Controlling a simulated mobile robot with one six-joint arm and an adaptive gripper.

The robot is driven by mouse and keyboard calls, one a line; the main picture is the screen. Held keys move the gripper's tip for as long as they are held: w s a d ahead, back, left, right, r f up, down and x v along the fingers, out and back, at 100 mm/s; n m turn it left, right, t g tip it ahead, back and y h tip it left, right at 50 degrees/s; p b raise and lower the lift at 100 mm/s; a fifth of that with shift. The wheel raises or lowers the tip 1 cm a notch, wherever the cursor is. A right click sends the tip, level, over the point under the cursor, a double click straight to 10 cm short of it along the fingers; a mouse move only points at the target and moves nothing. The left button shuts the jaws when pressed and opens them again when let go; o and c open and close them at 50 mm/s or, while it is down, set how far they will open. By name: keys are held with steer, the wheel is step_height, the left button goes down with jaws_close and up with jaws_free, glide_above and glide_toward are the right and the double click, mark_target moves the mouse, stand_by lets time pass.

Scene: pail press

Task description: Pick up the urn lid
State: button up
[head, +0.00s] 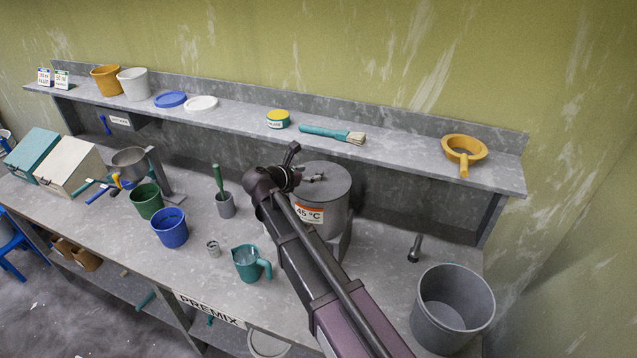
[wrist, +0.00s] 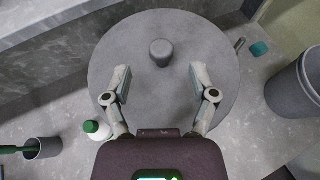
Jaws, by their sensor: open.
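The urn (head: 325,218) is a grey metal drum with a "45 °C" label, standing on the bench. Its round grey lid (head: 335,179) sits on top. In the wrist view the lid (wrist: 180,110) fills the middle, with a short grey knob (wrist: 161,53) on it. My gripper (head: 302,163) is above the lid, its two fingers spread. In the wrist view my gripper (wrist: 160,73) is open and empty, with the knob between and slightly beyond the fingertips, apart from both. My arm hides part of the urn in the head view.
A large grey bucket (head: 452,305) stands at right. A teal jug (head: 248,263) and a blue bucket (head: 169,228) stand left. A white bottle (wrist: 97,130) is beside the urn.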

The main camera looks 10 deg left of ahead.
steer(key=shift+w+d+f+b, duration=0.2)
steer(key=shift+w+f+b, duration=0.15)
steer(key=shift+b+x, duration=1)
steer(key=shift+x, duration=1.1)
steer(key=shift+f, duration=0.2)
steer(key=shift+s, duration=0.1)
jaws_close()
